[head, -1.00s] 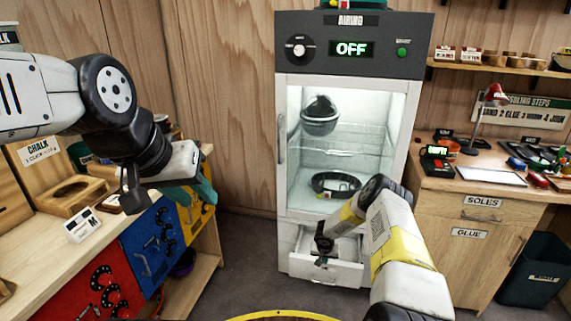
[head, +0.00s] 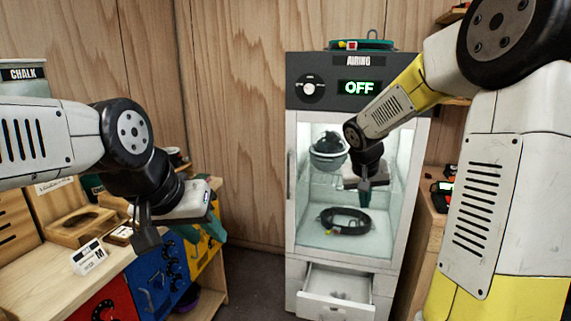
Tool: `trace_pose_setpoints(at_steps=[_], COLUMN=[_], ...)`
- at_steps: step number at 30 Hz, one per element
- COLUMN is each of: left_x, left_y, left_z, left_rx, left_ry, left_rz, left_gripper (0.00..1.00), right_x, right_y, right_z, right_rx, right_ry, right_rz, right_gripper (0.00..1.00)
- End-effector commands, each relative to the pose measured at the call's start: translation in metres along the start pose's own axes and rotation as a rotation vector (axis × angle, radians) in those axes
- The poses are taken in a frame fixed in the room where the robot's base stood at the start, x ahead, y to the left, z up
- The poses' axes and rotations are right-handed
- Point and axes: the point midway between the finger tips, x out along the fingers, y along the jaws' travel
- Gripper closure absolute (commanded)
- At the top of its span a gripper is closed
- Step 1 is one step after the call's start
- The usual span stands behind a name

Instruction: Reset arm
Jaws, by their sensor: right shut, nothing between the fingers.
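My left gripper (head: 203,230) hangs over the edge of the wooden bench at the left, pointing down and to the right. Its teal fingers are partly hidden behind its own dark parts, and whether they are apart cannot be made out. My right gripper (head: 365,198) is shut and empty. It points down in front of the lit airing cabinet (head: 350,262), above a dark coiled item (head: 345,219) on the cabinet's lower floor. A dark, rounded item (head: 329,152) sits higher up inside, left of my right gripper.
The cabinet's drawer (head: 335,304) stands open below, and its display (head: 359,88) reads OFF. A chalk block tray (head: 77,226) and a small white sign (head: 89,257) are on the left bench. My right arm covers much of the right side.

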Motion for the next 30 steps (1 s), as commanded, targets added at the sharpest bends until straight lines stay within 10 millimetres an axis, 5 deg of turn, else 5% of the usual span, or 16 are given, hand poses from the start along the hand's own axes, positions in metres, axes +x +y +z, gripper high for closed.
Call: trace_pose_setpoints(at_steps=[3,12,19,30], left_x=[0.000,0.000,0.000,0.000], left_y=[0.000,0.000,0.000,0.000], left_z=[0.000,0.000,0.000,0.000], left_rx=[0.000,0.000,0.000,0.000], left_ry=[0.000,0.000,0.000,0.000], left_rz=[0.000,0.000,0.000,0.000], left_gripper=[0.64,0.64,0.64,0.64], right_x=[-0.055,-0.146,-0.175,-0.179], right_y=[0.003,-0.012,-0.029,-0.034], right_z=[0.034,0.137,0.190,0.201], right_rx=[0.003,-0.004,-0.020,-0.027], right_ry=[0.019,0.071,0.114,0.125], right_rz=[-0.045,-0.228,-0.355,-0.386], right_gripper=[1.00,1.00,1.00,1.00])
